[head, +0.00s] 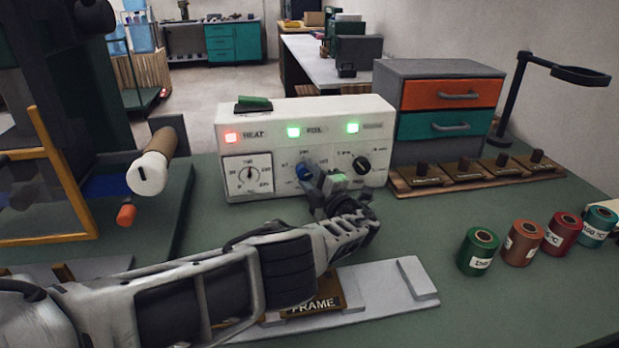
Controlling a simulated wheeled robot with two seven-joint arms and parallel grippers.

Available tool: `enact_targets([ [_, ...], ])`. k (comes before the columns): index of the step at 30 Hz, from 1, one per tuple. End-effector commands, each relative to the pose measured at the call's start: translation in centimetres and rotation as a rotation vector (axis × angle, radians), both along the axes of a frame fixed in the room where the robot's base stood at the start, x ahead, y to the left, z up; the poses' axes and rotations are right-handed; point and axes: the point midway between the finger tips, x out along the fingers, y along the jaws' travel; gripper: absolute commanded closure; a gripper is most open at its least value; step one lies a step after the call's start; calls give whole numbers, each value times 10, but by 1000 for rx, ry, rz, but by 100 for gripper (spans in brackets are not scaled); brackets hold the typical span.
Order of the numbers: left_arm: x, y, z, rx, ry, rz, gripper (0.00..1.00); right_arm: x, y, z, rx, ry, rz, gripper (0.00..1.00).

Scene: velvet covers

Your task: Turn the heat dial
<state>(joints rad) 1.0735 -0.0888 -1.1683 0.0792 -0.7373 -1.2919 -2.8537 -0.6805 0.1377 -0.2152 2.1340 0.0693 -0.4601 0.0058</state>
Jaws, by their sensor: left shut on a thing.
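A white control box (230,132) stands on the green table. A red light (231,138) is lit beside the word HEAT; the FOIL light (293,132) and a third light (353,127) are green. My left gripper (308,178) is at the box front, shut on the blue dial, partly hiding it and its scale. My right gripper is not in view.
A grey plate (411,285) with a FRAME block (316,300) lies under my left arm. Several foil rolls, such as a green one (478,251), stand at right. A drawer unit (440,70) and a wooden rack (405,192) sit behind; a dark machine is at left.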

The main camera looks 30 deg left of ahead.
Motion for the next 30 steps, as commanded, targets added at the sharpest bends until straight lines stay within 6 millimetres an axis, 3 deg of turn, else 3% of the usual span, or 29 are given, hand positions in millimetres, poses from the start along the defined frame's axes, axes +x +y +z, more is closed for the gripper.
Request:
enact_targets([
  [3, 0, 1, 1, 1, -2, 2, 85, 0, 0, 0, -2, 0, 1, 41],
  [4, 0, 1, 1, 1, -2, 2, 60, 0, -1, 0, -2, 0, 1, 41],
  [6, 0, 1, 1, 1, -2, 2, 41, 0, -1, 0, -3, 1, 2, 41],
  [17, -2, -4, 1, -1, 1, -1, 41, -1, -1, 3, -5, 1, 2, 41],
  [22, -15, -26, 3, -2, 3, -3, 41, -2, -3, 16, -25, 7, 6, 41],
  [30, -45, -75, -5, -2, 1, -2, 41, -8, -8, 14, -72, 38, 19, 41],
])
